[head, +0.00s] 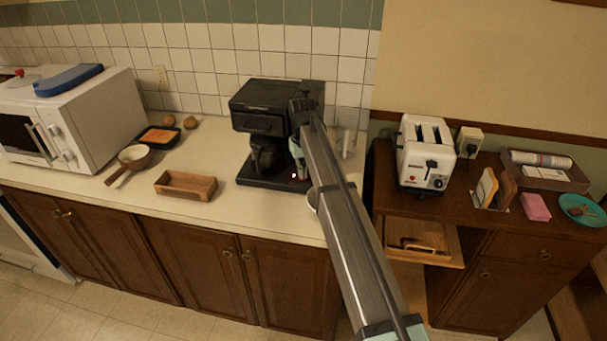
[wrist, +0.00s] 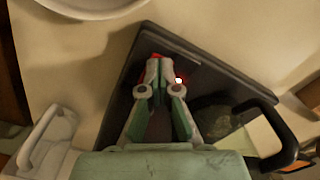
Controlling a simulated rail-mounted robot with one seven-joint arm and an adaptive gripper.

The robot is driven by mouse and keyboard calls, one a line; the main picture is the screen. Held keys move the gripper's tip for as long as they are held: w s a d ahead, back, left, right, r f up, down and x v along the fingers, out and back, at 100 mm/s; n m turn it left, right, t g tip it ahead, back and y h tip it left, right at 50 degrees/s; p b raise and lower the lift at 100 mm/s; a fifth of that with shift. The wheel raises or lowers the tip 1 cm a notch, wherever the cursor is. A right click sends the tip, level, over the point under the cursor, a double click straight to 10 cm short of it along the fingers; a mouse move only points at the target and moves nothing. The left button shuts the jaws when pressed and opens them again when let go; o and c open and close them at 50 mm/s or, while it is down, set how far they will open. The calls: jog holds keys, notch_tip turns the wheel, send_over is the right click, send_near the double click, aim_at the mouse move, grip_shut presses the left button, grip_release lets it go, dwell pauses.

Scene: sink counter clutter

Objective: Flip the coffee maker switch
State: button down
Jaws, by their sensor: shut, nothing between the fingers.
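The black coffee maker (head: 265,97) stands on the counter against the tiled wall, with its glass carafe (head: 270,157) in place. The wrist view shows its dark base plate (wrist: 125,62) and the carafe's black handle (wrist: 272,130). Red shows around my fingertips, and a small bright white-red spot (wrist: 180,80) lies just right of them on the base. The same spot shows in the head view (head: 293,175). My gripper (wrist: 153,66) is shut and empty, its tips over the base beside the carafe. The tips partly hide the switch area; I cannot tell whether they touch it.
A white bowl (head: 312,199) sits close to the base's front right corner, partly behind my arm. A clear glass (head: 347,143) stands to the right. A wooden tray (head: 186,185) lies left, with clear counter around it. A toaster (head: 425,155) stands on the right-hand cabinet.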

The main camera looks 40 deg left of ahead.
jog(key=shift+r+p, duration=1.5)
jog(key=shift+r, duration=1.85)
jog(key=shift+d, duration=0.1)
